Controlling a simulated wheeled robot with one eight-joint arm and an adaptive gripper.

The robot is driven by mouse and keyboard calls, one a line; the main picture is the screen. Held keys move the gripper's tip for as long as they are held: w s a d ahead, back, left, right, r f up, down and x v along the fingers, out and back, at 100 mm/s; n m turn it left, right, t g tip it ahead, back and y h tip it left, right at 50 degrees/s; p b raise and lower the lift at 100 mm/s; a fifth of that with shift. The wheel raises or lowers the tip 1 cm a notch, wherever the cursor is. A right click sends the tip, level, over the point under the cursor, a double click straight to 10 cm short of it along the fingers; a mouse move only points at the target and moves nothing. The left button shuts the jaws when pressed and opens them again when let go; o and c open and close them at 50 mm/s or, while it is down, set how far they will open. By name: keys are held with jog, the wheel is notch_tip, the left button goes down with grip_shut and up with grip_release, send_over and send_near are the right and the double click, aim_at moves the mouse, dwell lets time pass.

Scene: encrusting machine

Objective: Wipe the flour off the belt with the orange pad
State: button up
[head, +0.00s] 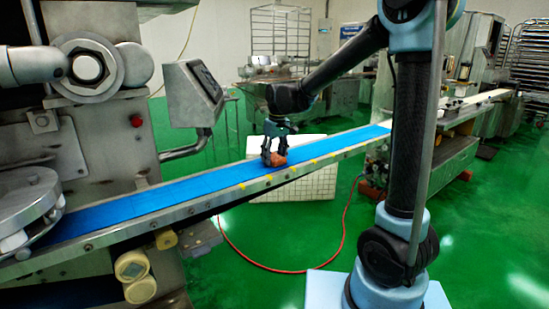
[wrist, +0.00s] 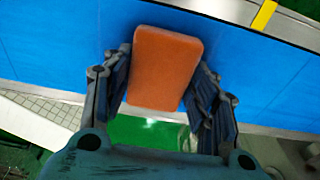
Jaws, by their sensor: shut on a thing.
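The orange pad (wrist: 166,66) is a rounded block held between the two fingers of my gripper (wrist: 163,85) in the wrist view. In the head view my gripper (head: 275,156) is over the middle of the blue belt (head: 120,207), with the orange pad (head: 275,160) at its fingertips, down at the belt surface. Whether the pad presses on the belt or is just above it, I cannot tell. The belt also shows in the wrist view (wrist: 60,40). No flour is clearly visible on the belt in either view.
A metal rail with yellow marks (head: 270,181) runs along the belt's near edge. A large machine (head: 90,140) stands at the left, with a control panel (head: 194,93) behind the belt. A white crate (head: 310,186) is below the belt. A red hose (head: 262,268) lies on the green floor.

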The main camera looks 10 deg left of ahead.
jog(key=shift+r, duration=4.1)
jog(key=shift+a, duration=0.1)
